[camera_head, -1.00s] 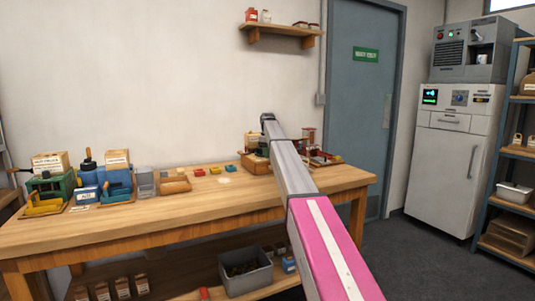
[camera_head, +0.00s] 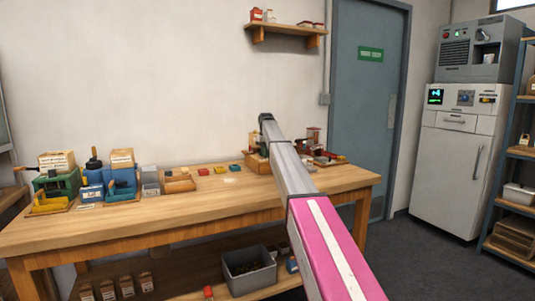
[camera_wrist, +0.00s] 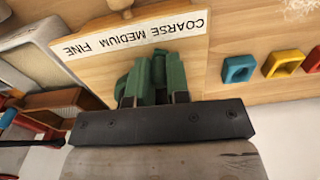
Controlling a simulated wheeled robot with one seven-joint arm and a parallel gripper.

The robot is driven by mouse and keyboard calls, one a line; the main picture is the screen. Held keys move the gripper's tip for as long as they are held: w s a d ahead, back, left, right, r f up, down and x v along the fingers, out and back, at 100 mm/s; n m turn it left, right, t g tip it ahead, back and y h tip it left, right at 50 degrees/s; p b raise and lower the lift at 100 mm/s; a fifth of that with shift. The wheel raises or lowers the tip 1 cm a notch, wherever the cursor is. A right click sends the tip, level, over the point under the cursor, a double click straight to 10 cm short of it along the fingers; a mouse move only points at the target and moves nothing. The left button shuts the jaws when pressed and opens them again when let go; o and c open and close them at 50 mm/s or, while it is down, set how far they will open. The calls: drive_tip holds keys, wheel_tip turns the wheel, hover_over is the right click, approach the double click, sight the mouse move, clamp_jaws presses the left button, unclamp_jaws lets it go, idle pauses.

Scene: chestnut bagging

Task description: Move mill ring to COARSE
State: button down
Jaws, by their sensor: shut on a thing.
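The mill's label strip (camera_wrist: 135,34) reads COARSE, MEDIUM and FINE, upside down in the wrist view, on a pale wooden board. My gripper (camera_wrist: 152,75) is right in front of this strip. Green upright parts stand close together between the strip and my gripper's dark crosspiece, and the jaws are shut there on the mill ring. The ring's outline is mostly hidden, and which word it points to cannot be told. In the head view my arm reaches to the right end of the workbench (camera_head: 130,219) and covers most of the mill.
Blue (camera_wrist: 238,69), yellow (camera_wrist: 283,63) and red square rings lie right of my gripper. A brown tray (camera_wrist: 65,101) is to its left. Green and blue machines (camera_head: 92,178) stand on the bench's left. A grey bin (camera_head: 248,275) is on the lower shelf.

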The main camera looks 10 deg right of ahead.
drive_tip(key=shift+a+m, duration=0.15)
drive_tip(key=shift+m, duration=0.15)
drive_tip(key=c, duration=1.1)
unclamp_jaws()
drive_tip(key=shift+r, duration=0.1)
wheel_tip(320, 180, up, 11)
drive_tip(key=shift+f, duration=0.2)
